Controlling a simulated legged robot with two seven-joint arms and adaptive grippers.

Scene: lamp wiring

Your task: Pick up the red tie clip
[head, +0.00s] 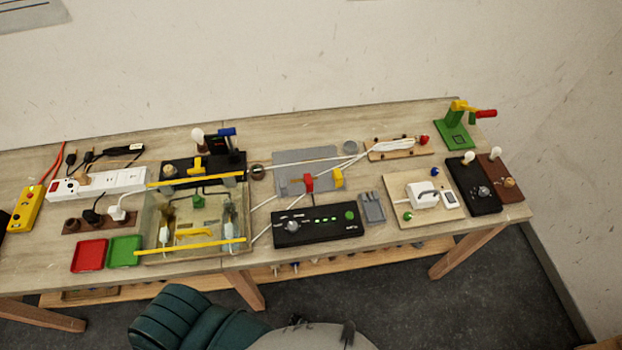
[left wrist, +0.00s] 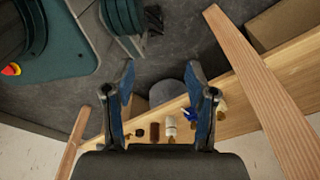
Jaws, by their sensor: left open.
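A small red piece (head: 308,183), which looks like the red tie clip, sits near the front edge of a grey plate (head: 290,160) in the head view. Pale cables pass close by it, and a yellow clip-like piece (head: 337,179) is just to its right. Whether the red piece grips a cable is too small to tell. My left gripper (left wrist: 160,75) is open and empty in the left wrist view, above the floor and a low wooden shelf. It is away from the red piece. My right gripper is in neither view.
A black control box (head: 320,225) stands in front of the grey plate, with a grey block (head: 372,207) at its right. A clear box with yellow bars (head: 190,248) stands to the left. Several small parts, including a white one (left wrist: 171,127), lie on the low shelf (left wrist: 250,105).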

